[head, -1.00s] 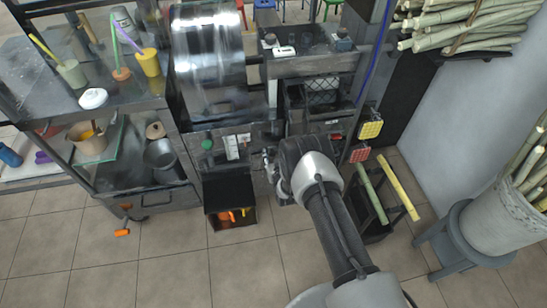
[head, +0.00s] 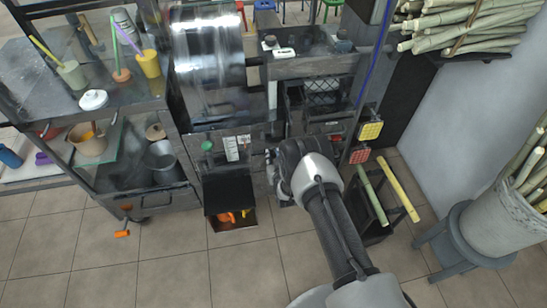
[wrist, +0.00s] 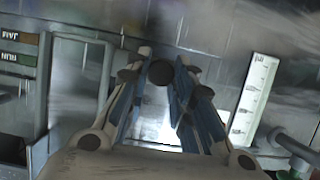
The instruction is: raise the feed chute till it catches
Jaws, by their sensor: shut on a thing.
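My gripper (wrist: 160,100) is shut on a dark round knob (wrist: 160,72), which shows between its blue-padded fingers in the wrist view. A grey metal surface lies behind the knob. The press has a shiny metal drum (head: 208,60) above. I cannot tell for certain which part is the feed chute; its catch is not clearly seen.
A white marked scale (wrist: 252,95) stands close right of my fingers. A metal shelf unit (head: 140,100) with cups and pots stands at left. Cane bundles (head: 465,25) and a bucket (head: 500,215) on a stool are at right. The tiled floor in front is mostly clear.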

